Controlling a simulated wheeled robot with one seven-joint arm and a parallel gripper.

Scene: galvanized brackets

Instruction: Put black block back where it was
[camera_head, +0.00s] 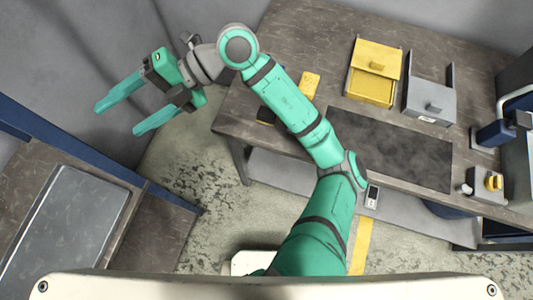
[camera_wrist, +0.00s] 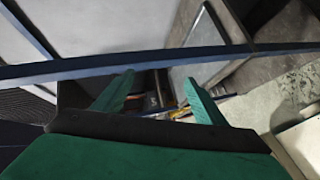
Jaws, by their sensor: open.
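My gripper (camera_head: 116,120) is open and empty, held out to the left over the gap between the two tables. It also shows in the wrist view (camera_wrist: 160,84) with its fingers apart and nothing between them. I cannot make out a black block for certain. A small dark thing (camera_head: 265,117) lies on the worktable's left part, partly hidden behind my arm, and I cannot tell whether it is the block. A yellow piece (camera_head: 310,82) lies close to it, also partly covered by my arm.
The worktable (camera_head: 335,30) holds a yellow drawer box (camera_head: 373,86), a grey drawer box (camera_head: 431,100) and a dark mat (camera_head: 405,150). A small device with a yellow knob (camera_head: 493,183) stands at right. A grey panel (camera_head: 62,232) lies lower left. A blue rail (camera_wrist: 230,53) crosses the wrist view.

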